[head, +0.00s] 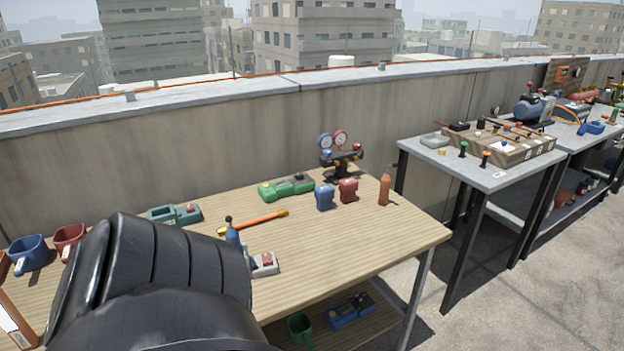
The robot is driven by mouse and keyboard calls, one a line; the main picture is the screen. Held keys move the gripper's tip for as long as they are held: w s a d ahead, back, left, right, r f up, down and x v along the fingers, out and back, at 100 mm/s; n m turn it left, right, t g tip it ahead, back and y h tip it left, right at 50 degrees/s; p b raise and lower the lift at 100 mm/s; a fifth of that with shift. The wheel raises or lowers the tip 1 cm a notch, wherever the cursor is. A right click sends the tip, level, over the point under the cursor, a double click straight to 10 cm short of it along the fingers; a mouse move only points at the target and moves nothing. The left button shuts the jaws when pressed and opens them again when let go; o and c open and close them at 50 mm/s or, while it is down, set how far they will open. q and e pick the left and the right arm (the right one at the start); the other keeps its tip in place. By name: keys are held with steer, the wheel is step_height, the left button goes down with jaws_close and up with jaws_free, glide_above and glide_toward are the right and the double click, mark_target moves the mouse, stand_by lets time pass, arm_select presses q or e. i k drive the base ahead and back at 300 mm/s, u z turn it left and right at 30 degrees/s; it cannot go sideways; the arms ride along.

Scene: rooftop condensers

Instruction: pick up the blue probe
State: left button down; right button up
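A slim upright blue item with a dark tip (232,234), which looks like the blue probe, stands on the wooden table (350,236) just behind a large black part of my own arm. Its lower part is hidden by that arm part. A small grey block with a red top (264,264) sits just to its right, and I cannot tell whether they touch. Neither of my grippers shows in the head view, so their place relative to the blue item cannot be seen.
An orange stick (258,221) lies behind the blue item. A green device (287,188), blue (325,198) and red (348,190) small items, an orange bottle (384,190) and a gauge set (340,156) stand farther back. The table's front right is clear.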

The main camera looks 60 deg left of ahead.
mark_target(231, 234)
steer(key=i, duration=1.15)
steer(key=u, duration=3.1)
